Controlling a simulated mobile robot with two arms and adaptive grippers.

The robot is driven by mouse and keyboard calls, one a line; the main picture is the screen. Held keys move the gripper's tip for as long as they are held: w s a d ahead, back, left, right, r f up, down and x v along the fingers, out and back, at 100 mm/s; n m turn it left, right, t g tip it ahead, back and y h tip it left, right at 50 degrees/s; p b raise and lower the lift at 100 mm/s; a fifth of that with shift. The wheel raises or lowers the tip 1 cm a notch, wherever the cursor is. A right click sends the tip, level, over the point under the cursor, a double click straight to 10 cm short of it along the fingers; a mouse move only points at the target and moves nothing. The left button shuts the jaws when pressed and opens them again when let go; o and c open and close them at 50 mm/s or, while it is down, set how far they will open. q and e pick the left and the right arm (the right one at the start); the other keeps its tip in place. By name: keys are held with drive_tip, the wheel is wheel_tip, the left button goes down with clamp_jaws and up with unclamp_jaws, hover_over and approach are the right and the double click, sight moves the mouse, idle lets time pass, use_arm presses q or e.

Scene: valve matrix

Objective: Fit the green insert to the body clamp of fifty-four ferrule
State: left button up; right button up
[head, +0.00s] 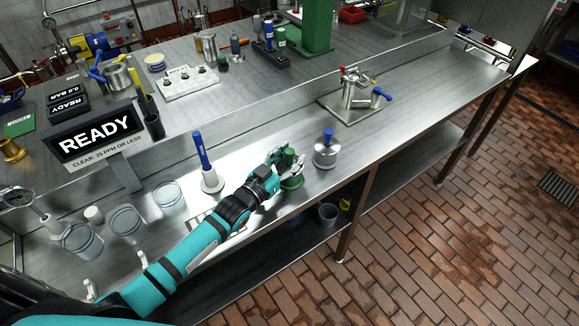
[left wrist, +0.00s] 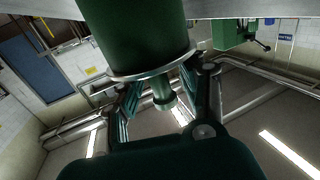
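A green insert (head: 291,183) stands at the front edge of the steel bench in the head view. In the left wrist view the green insert (left wrist: 140,35) is large and close, with a pale metal rim and a narrow green stem. My left gripper (head: 287,163) is at the stem. In the left wrist view its fingers (left wrist: 165,98) lie on either side of the stem, with gaps showing, so it looks open. A metal clamp body (head: 352,95) with red and blue handles stands on a plate farther right; no number is readable on it. My right gripper is out of view.
A blue-handled metal tool (head: 205,165) stands left of my gripper, and a blue-topped metal pot (head: 327,150) stands close to its right. Glass jars (head: 127,222) and a READY sign (head: 97,137) are at left. Bare bench lies between the pot and clamp plate.

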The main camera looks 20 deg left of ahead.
use_arm(q)
clamp_jaws()
idle(0.5)
